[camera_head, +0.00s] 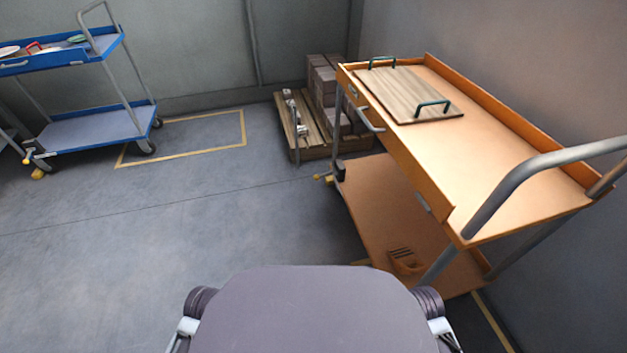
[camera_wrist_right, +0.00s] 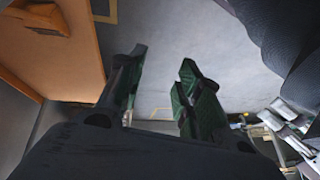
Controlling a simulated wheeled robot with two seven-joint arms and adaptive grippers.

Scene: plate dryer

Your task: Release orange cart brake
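The orange cart (camera_head: 490,120) stands at the right in the head view, with an upper tray, a lower shelf (camera_head: 375,195) and grey tube handles (camera_head: 540,170). Whether the pedal is pressed I cannot tell. In the right wrist view, an orange surface of the cart (camera_wrist_right: 80,55) fills the left side. My right gripper (camera_wrist_right: 163,66) is open and empty, its two dark green fingers apart over the grey floor, clear of the cart. My left gripper is not in view.
A wooden board with green handles (camera_head: 408,92) lies on the cart's upper tray. An orange rack (camera_head: 404,262) sits on the lower shelf. A pallet with brown boxes (camera_head: 325,85) stands behind. A blue cart (camera_head: 90,125) is far left. The floor between is clear.

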